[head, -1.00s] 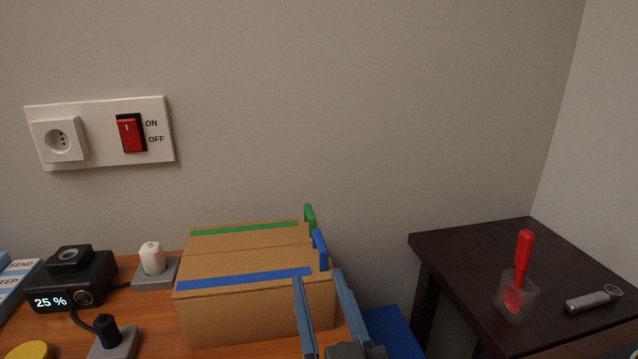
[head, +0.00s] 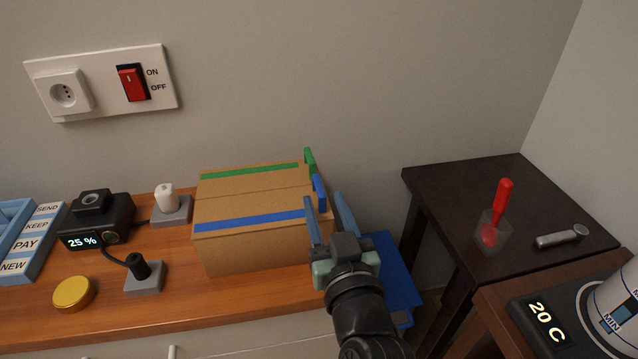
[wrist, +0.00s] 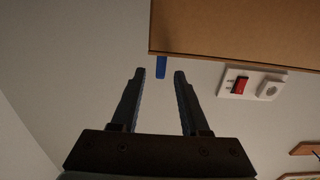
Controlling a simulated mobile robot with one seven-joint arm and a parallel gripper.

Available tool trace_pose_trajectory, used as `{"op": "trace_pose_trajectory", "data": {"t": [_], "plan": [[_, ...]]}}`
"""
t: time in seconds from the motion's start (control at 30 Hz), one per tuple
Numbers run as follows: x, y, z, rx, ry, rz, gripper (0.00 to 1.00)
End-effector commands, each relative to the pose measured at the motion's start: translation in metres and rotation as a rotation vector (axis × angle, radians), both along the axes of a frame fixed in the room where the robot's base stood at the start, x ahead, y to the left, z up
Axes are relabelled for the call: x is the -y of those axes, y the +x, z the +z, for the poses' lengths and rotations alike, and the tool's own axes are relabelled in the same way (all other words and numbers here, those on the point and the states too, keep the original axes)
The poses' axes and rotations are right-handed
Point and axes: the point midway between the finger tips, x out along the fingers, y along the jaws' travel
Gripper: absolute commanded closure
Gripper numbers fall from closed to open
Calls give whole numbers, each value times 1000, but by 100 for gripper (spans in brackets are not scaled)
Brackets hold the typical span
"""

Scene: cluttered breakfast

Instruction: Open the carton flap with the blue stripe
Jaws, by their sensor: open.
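The cardboard carton (head: 225,250) stands on the wooden counter, with two top flaps that lie flat and closed. The near flap carries a blue stripe (head: 250,220) and a blue handle (head: 319,192) at its right edge. The far flap has a green stripe (head: 250,172) and a green handle (head: 309,160). My gripper (head: 322,203) is open, its fingers pointing up and away at the carton's right side, by the blue handle. In the wrist view a bit of the blue handle (wrist: 161,67) shows beyond and between the open fingertips (wrist: 158,73), with the carton (wrist: 230,30) above. Nothing is between the fingers.
A dark side table (head: 465,190) at right holds a cup (head: 492,232) with a red-handled tool. A blue object (head: 392,270) lies low beside the counter. Plug sockets, a black device (head: 98,222) and a yellow lid (head: 73,293) are left of the carton.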

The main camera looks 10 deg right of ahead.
Motion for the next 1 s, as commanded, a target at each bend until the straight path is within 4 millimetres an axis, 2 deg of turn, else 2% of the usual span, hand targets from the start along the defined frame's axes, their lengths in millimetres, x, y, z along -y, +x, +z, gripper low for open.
{"op": "trace_pose_trajectory", "data": {"t": [0.1, 0.3, 0.7, 0.77, 0.97, 1.0], "plan": [[0, 22, 1, 2, -2, 1, 55], [-1, 44, 0, 1, -1, 1, 55], [0, 51, 0, 1, 0, 1, 55], [0, 51, 0, 1, 0, 0, 64], [0, 51, 0, 1, 0, 0, 100], [0, 51, 0, 1, 0, 0, 100]]}}
